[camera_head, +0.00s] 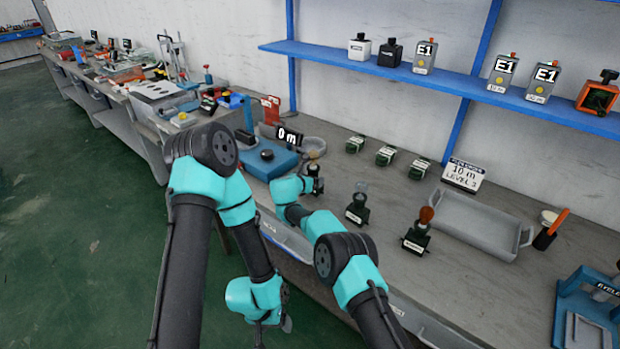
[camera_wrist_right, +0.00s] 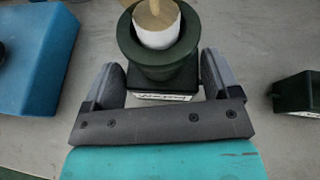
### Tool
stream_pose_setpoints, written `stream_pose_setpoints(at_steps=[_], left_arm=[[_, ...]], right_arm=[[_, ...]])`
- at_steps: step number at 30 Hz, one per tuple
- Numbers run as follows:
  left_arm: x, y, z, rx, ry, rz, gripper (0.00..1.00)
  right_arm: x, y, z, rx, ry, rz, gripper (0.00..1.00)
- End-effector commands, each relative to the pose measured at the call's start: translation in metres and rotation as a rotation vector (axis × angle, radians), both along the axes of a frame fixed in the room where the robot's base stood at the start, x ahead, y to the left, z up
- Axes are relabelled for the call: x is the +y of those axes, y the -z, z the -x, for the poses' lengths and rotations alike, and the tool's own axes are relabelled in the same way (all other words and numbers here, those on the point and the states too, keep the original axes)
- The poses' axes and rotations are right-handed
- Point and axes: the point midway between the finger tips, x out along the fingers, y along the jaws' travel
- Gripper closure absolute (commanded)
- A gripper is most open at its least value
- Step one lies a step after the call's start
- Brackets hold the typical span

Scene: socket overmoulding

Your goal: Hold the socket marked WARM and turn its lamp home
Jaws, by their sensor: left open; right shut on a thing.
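My right gripper (camera_wrist_right: 163,78) is shut on a dark green socket (camera_wrist_right: 160,50), one finger on each side of its body. A white lamp (camera_wrist_right: 158,35) with a tan top stands upright in the socket's round mouth. The socket's front label is mostly covered by the gripper and I cannot read it. In the head view this socket (camera_head: 317,187) stands on the bench at the left of a row. A socket with a grey lamp (camera_head: 358,208) and one with an orange lamp (camera_head: 417,239) stand to its right. My left gripper (camera_head: 286,322) is open and empty, low beyond the bench's front edge.
A blue device (camera_head: 268,160) with a "0 m" display stands left of the held socket. Several dark green blocks (camera_head: 386,156) lie behind the row. A grey tray (camera_head: 470,225) is at the right, a blue-edged shelf (camera_head: 450,78) above. Bench between the sockets is clear.

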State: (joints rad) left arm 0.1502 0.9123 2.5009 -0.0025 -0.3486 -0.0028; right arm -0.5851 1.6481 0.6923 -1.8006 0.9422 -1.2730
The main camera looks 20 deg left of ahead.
Motion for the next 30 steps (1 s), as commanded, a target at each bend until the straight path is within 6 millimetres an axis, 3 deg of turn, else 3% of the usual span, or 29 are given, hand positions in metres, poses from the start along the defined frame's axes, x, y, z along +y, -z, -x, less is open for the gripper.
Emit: stream_pose_setpoints(at_steps=[16, 30], left_arm=[[0.000, 0.000, 0.000, 0.000, 0.000, 0.000, 0.29], [0.000, 0.000, 0.000, 0.000, 0.000, 0.000, 0.29]], right_arm=[[0.000, 0.021, 0.000, 0.000, 0.000, 0.000, 0.48], [0.000, 0.022, 0.000, 0.000, 0.000, 0.000, 0.48]])
